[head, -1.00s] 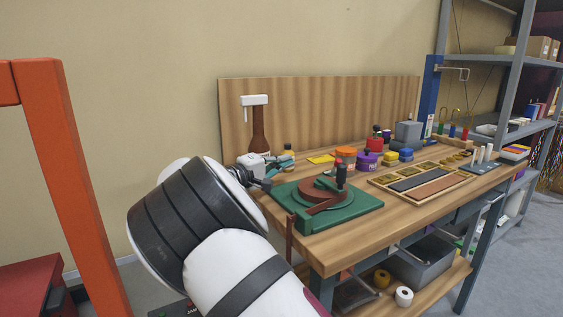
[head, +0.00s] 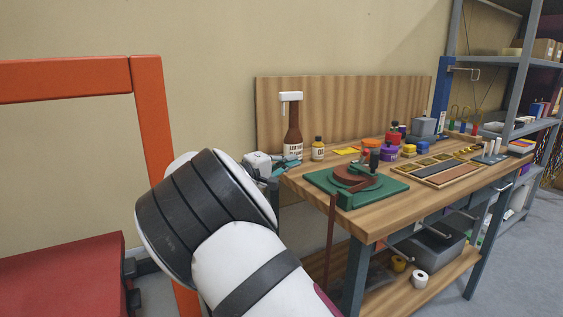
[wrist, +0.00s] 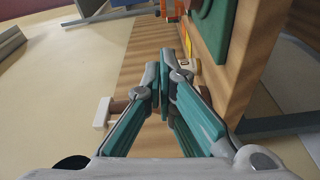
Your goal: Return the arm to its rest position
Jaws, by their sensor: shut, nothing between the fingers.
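My gripper (wrist: 165,72) is shut and empty, its teal fingers together in the wrist view. My white and black arm reaches up from the bottom of the head view and hides part of the floor and the orange frame. I cannot tell from these views how far the fingers are from the bench top.
A green fixture (head: 395,186) sits on the near left bench corner. An orange frame (head: 152,115) and a red surface (head: 70,265) are at the left. Grey shelving (head: 520,75) is at the right.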

